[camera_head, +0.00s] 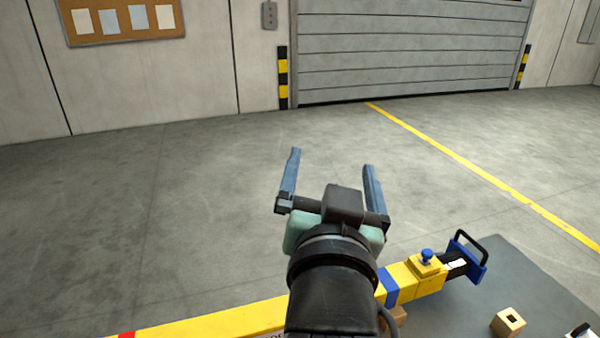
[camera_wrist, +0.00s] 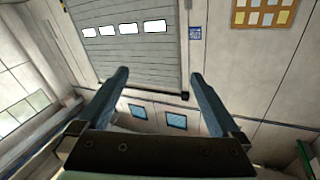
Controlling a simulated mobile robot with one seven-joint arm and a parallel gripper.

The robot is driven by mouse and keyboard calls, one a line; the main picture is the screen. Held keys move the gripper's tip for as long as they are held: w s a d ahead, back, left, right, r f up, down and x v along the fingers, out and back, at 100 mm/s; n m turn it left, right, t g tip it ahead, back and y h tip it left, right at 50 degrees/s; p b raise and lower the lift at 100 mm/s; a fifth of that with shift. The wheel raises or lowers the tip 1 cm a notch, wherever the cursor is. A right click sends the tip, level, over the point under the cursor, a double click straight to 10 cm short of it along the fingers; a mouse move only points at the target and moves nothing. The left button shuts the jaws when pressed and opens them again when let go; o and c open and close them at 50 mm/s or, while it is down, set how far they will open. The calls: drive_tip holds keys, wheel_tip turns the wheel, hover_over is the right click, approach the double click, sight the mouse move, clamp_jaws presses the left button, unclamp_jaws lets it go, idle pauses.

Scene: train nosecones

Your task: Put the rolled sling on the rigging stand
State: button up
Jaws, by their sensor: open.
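My gripper (camera_head: 332,172) is open and empty, its two blue-grey fingers spread wide and pointing away from me over the bare floor. In the wrist view its fingers (camera_wrist: 158,85) frame the shutter door and wall, with nothing between them. I cannot make out a rolled sling or a rigging stand in either view. My wrist and arm hide part of the area at the bottom middle of the head view.
A long yellow beam (camera_head: 215,321) with blue bands and a black end handle (camera_head: 471,247) crosses the bottom. A grey surface (camera_head: 470,300) at lower right bears a small wooden block (camera_head: 508,322). Open floor (camera_head: 200,200) lies beyond, up to the shutter door (camera_head: 410,50).

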drive_tip(key=s+a+r+n+t, duration=0.1)
drive_tip(key=s+r+t, duration=0.3)
drive_tip(key=r, duration=0.7)
drive_tip(key=s+a+r+n+t+y, duration=0.1)
drive_tip(key=s+a+r+n+t, duration=0.1)
drive_tip(key=s+r, duration=0.6)
wheel_tip(320, 180, up, 3)
drive_tip(key=a+t, duration=0.1)
drive_tip(key=t, duration=0.1)
drive_tip(key=shift+n+t+y, duration=0.3)
drive_tip(key=shift+t, duration=0.1)
